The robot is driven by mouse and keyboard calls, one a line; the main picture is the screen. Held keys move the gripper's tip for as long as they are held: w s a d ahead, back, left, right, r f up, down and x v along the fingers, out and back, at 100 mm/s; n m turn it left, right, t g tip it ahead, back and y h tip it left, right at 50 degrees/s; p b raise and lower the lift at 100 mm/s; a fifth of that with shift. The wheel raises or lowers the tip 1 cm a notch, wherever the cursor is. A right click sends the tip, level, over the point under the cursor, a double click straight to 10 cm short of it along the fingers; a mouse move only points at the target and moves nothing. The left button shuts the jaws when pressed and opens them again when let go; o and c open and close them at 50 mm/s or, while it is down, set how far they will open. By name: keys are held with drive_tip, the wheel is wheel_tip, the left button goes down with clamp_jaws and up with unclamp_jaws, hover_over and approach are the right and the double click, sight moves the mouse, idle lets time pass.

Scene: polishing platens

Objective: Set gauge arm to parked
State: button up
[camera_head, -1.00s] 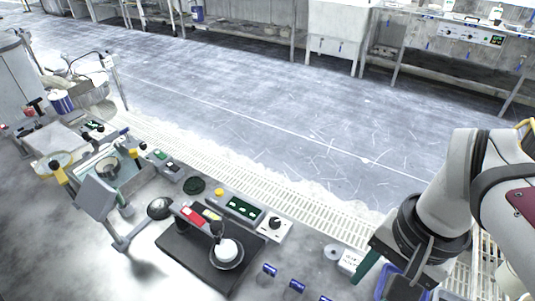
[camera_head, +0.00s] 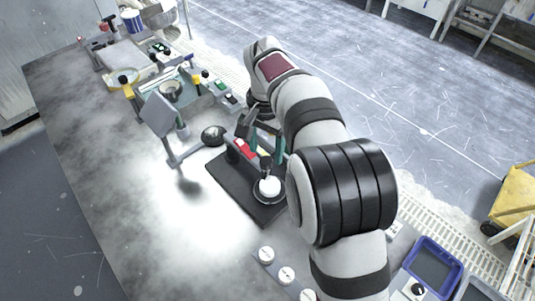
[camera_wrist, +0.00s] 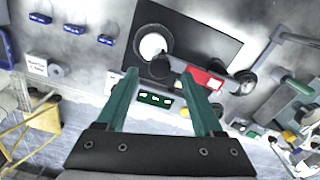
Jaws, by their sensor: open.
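The gauge arm, a grey bar with a red patch (camera_head: 244,150), lies over a black base plate (camera_head: 225,181). It also shows in the wrist view (camera_wrist: 205,80). A round black part (camera_head: 213,135) stands by the plate's far left edge. The bar's other end has a dark cylinder (camera_wrist: 160,69) beside or over a white disc (camera_head: 269,186) in a dark ring. My gripper (camera_head: 262,138) is open, its green fingers pointing at the bar. In the wrist view my gripper (camera_wrist: 160,78) has the dark cylinder between its fingertips; contact cannot be told.
A tilted grey panel on a stand (camera_head: 160,115) is left of the plate. A control strip with green displays (camera_wrist: 155,99) lies beside it. Several white-topped pieces (camera_head: 287,275) line the near bench. A blue tray (camera_head: 433,268) is at right. The bench's left side is bare.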

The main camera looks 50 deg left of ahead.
sight(266, 160)
drive_tip(key=shift+f, duration=1.65)
clamp_jaws()
